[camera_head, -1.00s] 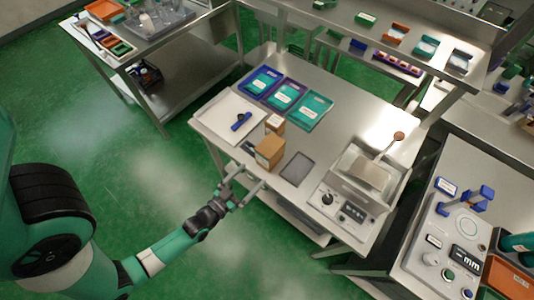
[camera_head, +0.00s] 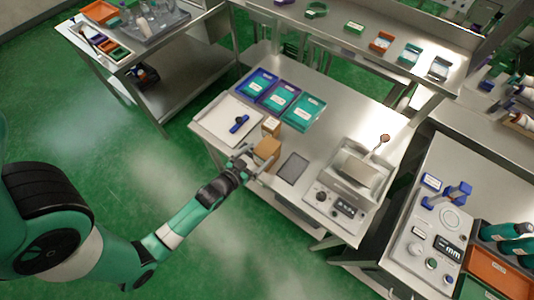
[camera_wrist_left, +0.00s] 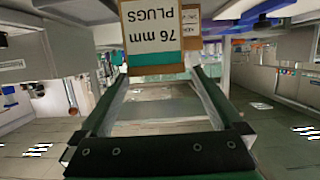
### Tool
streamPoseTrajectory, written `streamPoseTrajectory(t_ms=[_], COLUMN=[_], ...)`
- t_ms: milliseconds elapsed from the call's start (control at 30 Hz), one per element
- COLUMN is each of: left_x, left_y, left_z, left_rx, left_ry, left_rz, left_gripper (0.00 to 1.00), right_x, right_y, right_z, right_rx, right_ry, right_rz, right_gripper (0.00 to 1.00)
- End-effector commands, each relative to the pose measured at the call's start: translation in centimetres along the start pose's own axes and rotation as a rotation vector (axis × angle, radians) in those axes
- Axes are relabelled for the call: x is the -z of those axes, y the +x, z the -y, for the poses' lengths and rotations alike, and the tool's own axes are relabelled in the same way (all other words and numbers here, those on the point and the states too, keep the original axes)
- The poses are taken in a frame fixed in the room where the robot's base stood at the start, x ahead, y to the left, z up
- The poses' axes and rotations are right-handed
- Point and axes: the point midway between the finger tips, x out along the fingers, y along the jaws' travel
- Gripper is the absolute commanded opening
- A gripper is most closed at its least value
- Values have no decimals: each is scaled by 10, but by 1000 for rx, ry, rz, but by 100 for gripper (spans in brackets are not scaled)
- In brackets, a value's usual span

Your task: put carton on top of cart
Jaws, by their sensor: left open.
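A brown carton (camera_head: 267,149) stands upright near the front edge of the middle steel table (camera_head: 222,152). In the left wrist view the carton (camera_wrist_left: 160,35) bears an upside-down label reading "76 mm PLUGS". My left gripper (camera_head: 253,164) is open at the table's front edge, close to the carton. In the left wrist view the fingers (camera_wrist_left: 161,78) are spread, with the carton ahead between their tips; whether they touch it I cannot tell. A two-level steel stand (camera_head: 190,75) at the upper left may be the cart; its feet are not clear. My right gripper is not in view.
A smaller carton (camera_head: 271,126) stands just behind the carton. A white board (camera_head: 215,125), teal bins (camera_head: 302,111), a grey pad (camera_head: 293,168) and a sealing machine (camera_head: 352,180) share the table. A raised shelf runs along the back. Open green floor lies to the left.

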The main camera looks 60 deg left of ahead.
Motion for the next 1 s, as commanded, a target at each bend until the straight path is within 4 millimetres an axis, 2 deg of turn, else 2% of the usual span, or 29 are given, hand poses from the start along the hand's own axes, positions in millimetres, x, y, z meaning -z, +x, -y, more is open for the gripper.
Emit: streamPoseTrajectory(t_ms=[67,333,600,1000], left_x=[-1,-1,0,0], left_y=[5,47,52,51], left_z=[-1,-4,-4,-4], left_rx=[-1,0,0,0], left_ry=[0,-1,0,0], left_rz=[-1,-1,0,-1], left_gripper=[100,100,100,28], right_x=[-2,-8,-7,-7], right_y=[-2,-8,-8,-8], right_z=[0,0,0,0], right_rx=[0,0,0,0], right_ry=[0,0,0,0], right_rz=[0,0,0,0], right_gripper=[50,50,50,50])
